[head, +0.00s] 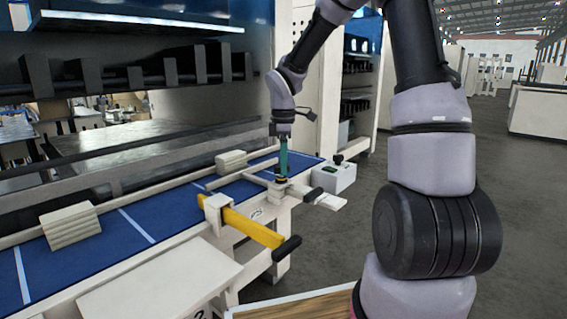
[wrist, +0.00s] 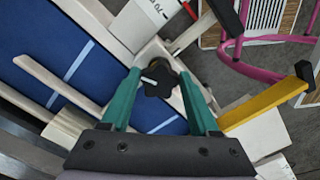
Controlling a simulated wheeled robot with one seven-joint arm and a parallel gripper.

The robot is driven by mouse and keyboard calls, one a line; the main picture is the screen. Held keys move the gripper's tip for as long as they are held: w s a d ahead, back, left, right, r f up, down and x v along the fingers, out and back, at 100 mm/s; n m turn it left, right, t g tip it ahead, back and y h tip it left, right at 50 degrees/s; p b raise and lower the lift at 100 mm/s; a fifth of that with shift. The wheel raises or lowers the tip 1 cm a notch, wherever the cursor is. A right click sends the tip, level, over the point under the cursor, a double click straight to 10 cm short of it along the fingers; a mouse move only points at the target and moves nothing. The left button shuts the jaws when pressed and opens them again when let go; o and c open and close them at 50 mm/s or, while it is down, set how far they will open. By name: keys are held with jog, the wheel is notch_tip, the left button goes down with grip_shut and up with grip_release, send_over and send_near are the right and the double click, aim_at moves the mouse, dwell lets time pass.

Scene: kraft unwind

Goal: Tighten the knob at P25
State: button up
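A black lobed knob (wrist: 158,82) sits on a cream block at the front edge of the blue conveyor bed. In the wrist view my gripper (wrist: 159,75) has its two teal fingers on either side of the knob, with a gap showing, so it is open around it and not pressed on it. In the head view my gripper (head: 282,178) points straight down at the knob's block, and the knob itself is mostly hidden by the fingers. I cannot read a P25 mark; a small label (head: 256,213) on the front rail is too small to read.
A yellow bar (head: 250,227) with a black end sticks out from the front rail, left of my gripper. Cream blocks (head: 70,226) lie on the blue bed (head: 170,213).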

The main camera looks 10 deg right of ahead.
jog(key=shift+c, duration=0.7)
jog(key=shift+m, duration=0.4)
jog(key=m, duration=0.3)
jog(key=shift+m, duration=0.4)
jog(key=m, duration=0.6)
jog(key=shift+s+a+r, duration=0.1)
jog(key=shift+s+a, duration=0.05)
jog(key=shift+a, duration=0.05)
jog(key=m, duration=0.5)
jog(key=shift+a+m, duration=0.2)
jog(key=shift+m, duration=0.2)
jog(key=m, duration=0.5)
jog(key=shift+a+m, duration=0.15)
jog(key=shift+m, duration=0.55)
